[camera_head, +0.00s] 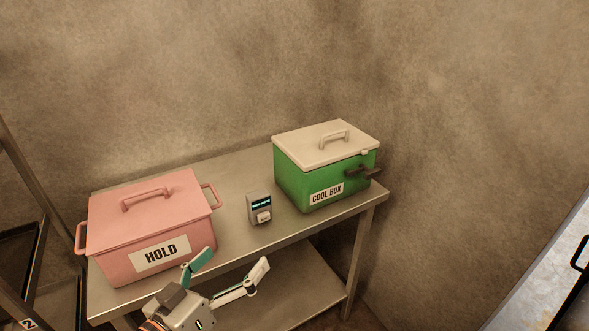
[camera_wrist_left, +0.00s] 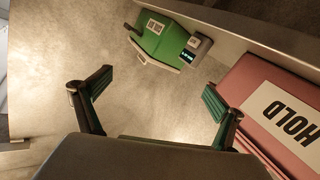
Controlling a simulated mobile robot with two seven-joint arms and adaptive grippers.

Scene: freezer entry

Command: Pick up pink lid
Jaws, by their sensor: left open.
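The pink lid (camera_head: 118,224) lies closed and flat on the pink box (camera_head: 118,269) labelled HOLD, at the left end of a metal table. Its raised bar handle (camera_head: 146,198) is on top. My left gripper (camera_head: 234,258) is open and empty, in front of the table and right of the pink box's front, apart from the lid. In the left wrist view the open fingers (camera_wrist_left: 157,85) have nothing between them, and part of the pink box (camera_wrist_left: 240,83) shows at the right; the lid's handle is not seen there. My right gripper is not in view.
A green cool box (camera_head: 298,185) with a cream lid (camera_head: 318,153) stands on the right of the metal table (camera_head: 239,169). A small grey device (camera_head: 259,207) stands between the boxes. A lower shelf (camera_head: 290,292) is below. The wall is close behind.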

